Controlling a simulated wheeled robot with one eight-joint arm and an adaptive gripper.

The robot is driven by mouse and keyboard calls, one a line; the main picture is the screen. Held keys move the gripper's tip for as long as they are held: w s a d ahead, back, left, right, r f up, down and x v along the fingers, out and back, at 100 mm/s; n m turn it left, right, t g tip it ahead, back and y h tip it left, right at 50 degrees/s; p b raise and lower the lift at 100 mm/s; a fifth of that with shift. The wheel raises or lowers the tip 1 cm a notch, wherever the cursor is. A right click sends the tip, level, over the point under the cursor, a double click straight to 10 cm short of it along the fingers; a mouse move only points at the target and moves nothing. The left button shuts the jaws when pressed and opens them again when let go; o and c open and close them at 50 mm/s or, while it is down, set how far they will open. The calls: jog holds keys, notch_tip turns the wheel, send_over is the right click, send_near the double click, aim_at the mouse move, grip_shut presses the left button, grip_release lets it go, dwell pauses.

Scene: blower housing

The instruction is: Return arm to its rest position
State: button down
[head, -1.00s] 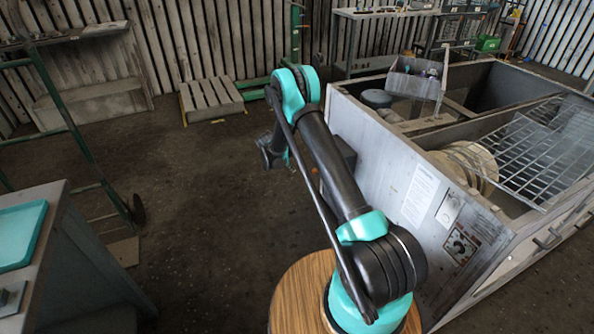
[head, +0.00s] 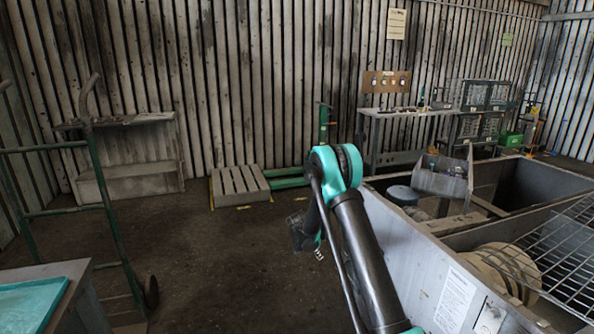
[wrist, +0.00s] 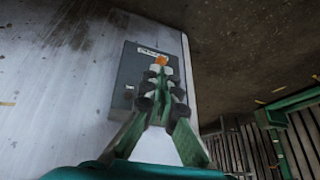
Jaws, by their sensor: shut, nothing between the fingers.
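My arm (head: 365,255) rises from the bottom of the head view to a teal elbow and then bends down to the left. My gripper hangs at its end, small and partly hidden behind the arm in the head view. In the wrist view my gripper (wrist: 159,74) shows its green fingers with dark joints and pale tips together, with nothing between them. Past the fingertips is a dark grey box (wrist: 128,72) with a white label and an orange part, on a pale panel (wrist: 60,75). I cannot tell whether the tips touch the box.
A large grey housing (head: 410,250) with open compartments, a spool (head: 500,272) and a wire grid (head: 570,250) stands right of the arm. A pallet (head: 240,186), a green hand truck (head: 108,200) and a teal tray (head: 30,302) are to the left. Open floor lies between.

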jog(key=s+d+r+n+y, duration=0.1)
jog(key=s+d+r+n, duration=0.25)
jog(key=s+r, duration=0.55)
jog(key=s+d+r+n+y, duration=0.1)
jog(key=s+d+r+n, duration=0.25)
jog(key=s+r, duration=0.6)
jog(key=s+d+n+y, duration=0.2)
jog(key=s+n, duration=0.3)
jog(key=s, duration=2)
jog(key=shift+s+r+t, duration=0.2)
jog(key=shift+t, duration=0.1)
